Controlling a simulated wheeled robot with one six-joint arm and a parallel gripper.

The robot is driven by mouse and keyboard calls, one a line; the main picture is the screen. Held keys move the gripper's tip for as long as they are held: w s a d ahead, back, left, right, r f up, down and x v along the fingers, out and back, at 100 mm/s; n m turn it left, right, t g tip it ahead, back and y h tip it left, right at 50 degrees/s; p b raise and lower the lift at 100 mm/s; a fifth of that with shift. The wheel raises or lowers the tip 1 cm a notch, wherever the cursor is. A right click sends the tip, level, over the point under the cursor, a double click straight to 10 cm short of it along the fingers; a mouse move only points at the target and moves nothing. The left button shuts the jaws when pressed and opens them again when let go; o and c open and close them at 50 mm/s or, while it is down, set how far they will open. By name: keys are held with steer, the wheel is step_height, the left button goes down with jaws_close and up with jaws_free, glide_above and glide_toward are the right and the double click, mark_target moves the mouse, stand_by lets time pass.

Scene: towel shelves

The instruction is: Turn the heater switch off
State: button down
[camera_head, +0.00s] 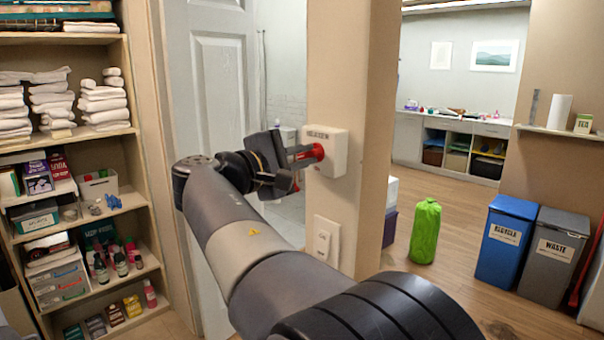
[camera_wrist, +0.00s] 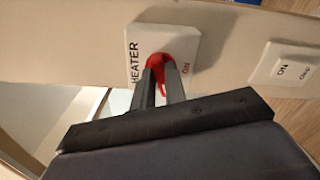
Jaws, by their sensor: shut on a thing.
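The heater switch (camera_head: 335,153) is a white box with a red knob on the beige wall post, in the middle of the head view. In the wrist view the box (camera_wrist: 199,47) reads HEATER on one side and ON in red on the other. Its red knob (camera_wrist: 158,62) is between my fingers. My gripper (camera_head: 312,153) is shut on the red knob, at the front of the box. The fingers and gripper body hide part of the knob and the lower part of the box in the wrist view.
A second white switch (camera_head: 326,240) sits lower on the same post; it also shows in the wrist view (camera_wrist: 283,66). Shelves with towels (camera_head: 103,100) and bottles stand at the left. A white door (camera_head: 222,75) is behind my arm. A green bag (camera_head: 425,231) and blue bin (camera_head: 507,240) stand at the right.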

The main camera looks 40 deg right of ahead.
steer(key=shift+f+m+b, duration=0.15)
steer(key=shift+m+b, duration=1.6)
steer(key=shift+m, duration=0.25)
steer(key=c, duration=1.4)
jaws_free()
steer(key=shift+c, duration=0.2)
steer(key=a, duration=1)
steer(key=shift+s+a+b, duration=0.4)
steer(key=shift+s+b, duration=0.05)
steer(key=shift+d, duration=0.1)
steer(key=d, duration=0.7)
steer(key=w+d, duration=0.1)
steer(key=d, duration=0.2)
steer(key=shift+d+p, duration=0.35)
